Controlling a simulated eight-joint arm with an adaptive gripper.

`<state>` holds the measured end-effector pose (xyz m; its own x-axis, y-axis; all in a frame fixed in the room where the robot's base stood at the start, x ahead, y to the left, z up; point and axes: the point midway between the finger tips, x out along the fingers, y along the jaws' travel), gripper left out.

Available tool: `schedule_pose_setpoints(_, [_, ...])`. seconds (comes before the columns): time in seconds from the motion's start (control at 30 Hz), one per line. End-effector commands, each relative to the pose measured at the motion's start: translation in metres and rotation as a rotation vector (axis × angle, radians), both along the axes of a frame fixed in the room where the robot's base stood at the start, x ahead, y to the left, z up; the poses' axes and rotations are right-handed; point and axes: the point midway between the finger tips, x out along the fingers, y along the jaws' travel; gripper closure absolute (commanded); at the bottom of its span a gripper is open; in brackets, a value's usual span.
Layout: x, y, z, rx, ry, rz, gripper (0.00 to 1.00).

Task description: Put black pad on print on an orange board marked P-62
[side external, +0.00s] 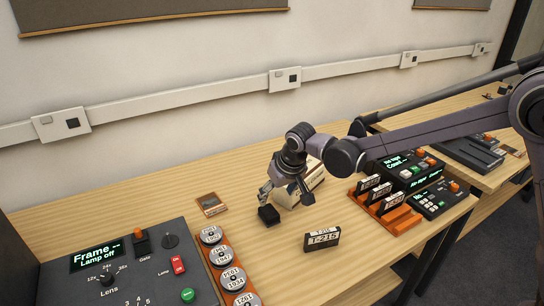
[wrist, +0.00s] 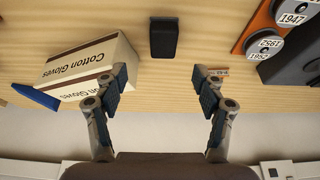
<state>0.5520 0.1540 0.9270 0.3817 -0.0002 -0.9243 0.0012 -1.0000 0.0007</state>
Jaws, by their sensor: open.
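The black pad (side external: 268,214) is a small dark block standing on the wooden table, just below my gripper (side external: 284,190) in the side view. It also shows in the wrist view (wrist: 164,38), at the top and between the lines of the two fingers. My gripper (wrist: 160,78) is open and empty, its fingertips apart from the pad. A small print on an orange-brown board (side external: 211,204) lies flat on the table, left of the pad. In the wrist view an orange edge of it (wrist: 219,71) shows behind the right finger. I cannot read its marking.
A Cotton Gloves box (wrist: 88,66) stands close beside my gripper. A T-215 case (side external: 322,239) stands right of the pad. Round labelled tins (side external: 211,235) sit in an orange rack beside the Frame control panel (side external: 130,270). Bare table lies between pad and print.

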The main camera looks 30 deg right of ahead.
Motion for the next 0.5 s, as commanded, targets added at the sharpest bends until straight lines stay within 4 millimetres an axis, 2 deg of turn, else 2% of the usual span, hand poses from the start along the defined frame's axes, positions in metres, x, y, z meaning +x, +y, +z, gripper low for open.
schedule_pose_setpoints(0.23, [0.014,0.0,-0.032,0.0,-0.001,-0.001,0.3])
schedule_pose_setpoints(0.5, [0.019,0.0,-0.047,0.001,-0.001,0.0,0.3])
